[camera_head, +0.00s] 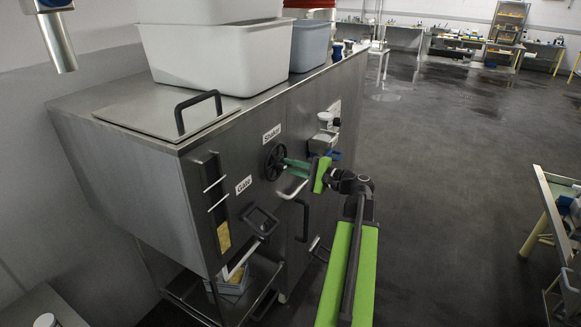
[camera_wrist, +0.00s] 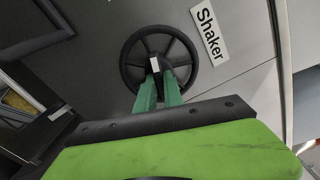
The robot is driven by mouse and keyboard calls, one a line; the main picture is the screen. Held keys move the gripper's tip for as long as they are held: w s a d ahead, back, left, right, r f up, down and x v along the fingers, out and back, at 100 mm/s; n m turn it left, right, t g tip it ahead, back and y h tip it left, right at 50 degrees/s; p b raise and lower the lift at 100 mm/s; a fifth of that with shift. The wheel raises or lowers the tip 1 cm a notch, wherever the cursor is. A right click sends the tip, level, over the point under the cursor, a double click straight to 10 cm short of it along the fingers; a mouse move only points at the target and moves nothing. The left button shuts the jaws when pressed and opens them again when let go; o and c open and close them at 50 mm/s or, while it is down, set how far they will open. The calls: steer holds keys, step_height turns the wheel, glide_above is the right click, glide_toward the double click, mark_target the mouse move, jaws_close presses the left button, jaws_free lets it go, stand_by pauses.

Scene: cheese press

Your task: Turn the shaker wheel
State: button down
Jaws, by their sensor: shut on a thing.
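The shaker wheel (camera_head: 274,162) is a black spoked handwheel on the front of the steel cabinet, below the "Shaker" label (camera_head: 271,133). In the wrist view the wheel (camera_wrist: 127,62) fills the upper middle, with the label (camera_wrist: 209,33) to its right. My gripper (camera_head: 287,163) reaches the wheel from the right. Its green fingers (camera_wrist: 158,82) are close together at the wheel's hub and are shut on the wheel near its centre. The fingertips hide part of the hub and lower spokes.
The steel cabinet (camera_head: 150,150) has a black lid handle (camera_head: 198,108), a "Gate" label (camera_head: 243,184) and another black handle (camera_head: 260,221) left of my arm. White tubs (camera_head: 215,55) stand on top. Open floor (camera_head: 450,150) lies to the right, with a side table (camera_head: 550,205) beyond.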

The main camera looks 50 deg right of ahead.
stand_by(0.3)
steer(key=c, duration=1.5)
jaws_free()
steer(key=shift+o, duration=0.2)
steer(key=v, duration=1.7)
steer(key=shift+s, duration=0.25)
steer(key=shift+f, duration=0.1)
